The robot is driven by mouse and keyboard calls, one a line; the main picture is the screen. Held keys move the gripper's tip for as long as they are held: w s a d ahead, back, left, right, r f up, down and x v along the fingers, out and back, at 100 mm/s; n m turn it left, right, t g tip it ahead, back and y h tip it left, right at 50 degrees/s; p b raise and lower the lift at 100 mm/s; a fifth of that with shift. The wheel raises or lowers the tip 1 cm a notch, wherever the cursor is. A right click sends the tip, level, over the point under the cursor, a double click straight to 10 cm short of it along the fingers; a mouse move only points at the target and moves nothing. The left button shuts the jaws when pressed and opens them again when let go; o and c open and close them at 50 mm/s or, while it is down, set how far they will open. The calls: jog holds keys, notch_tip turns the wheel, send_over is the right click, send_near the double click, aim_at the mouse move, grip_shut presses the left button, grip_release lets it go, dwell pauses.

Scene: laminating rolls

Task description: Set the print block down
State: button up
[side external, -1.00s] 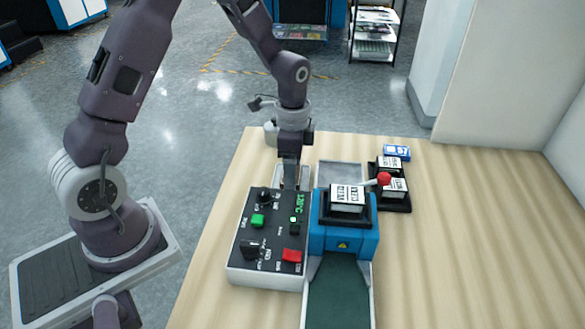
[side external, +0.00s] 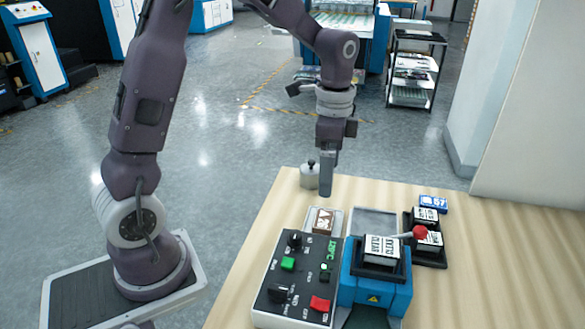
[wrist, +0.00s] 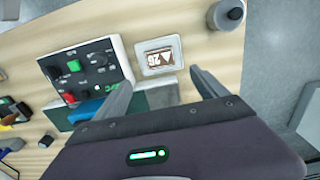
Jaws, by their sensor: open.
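The print block (side external: 323,220), brown and white on top, lies flat in a shallow light-grey tray (side external: 334,233) behind the control panel. In the wrist view, the block (wrist: 160,58) shows large white figures on brown, inside the tray's pale rim. My gripper (side external: 325,193) is above the tray, apart from the block. In the wrist view my gripper's two fingers (wrist: 162,80) are spread wide with nothing between them.
The control panel (side external: 296,275) stands in front of the tray. Right of it is a blue machine (side external: 375,289) with a lettered block on top and a red-knobbed lever (side external: 419,232). A grey cylinder (side external: 310,180) stands behind.

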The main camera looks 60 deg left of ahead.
jog(key=s+d+r+n+t, duration=0.3)
jog(key=s+r+n, duration=0.1)
jog(key=s+r, duration=0.5)
jog(key=s+d+n+t, duration=0.1)
jog(key=s+n, duration=0.4)
jog(key=s, duration=0.7)
jog(key=shift+s+d+r+t, duration=0.3)
jog(key=shift+d+t, duration=0.1)
jog(key=shift+t, duration=0.4)
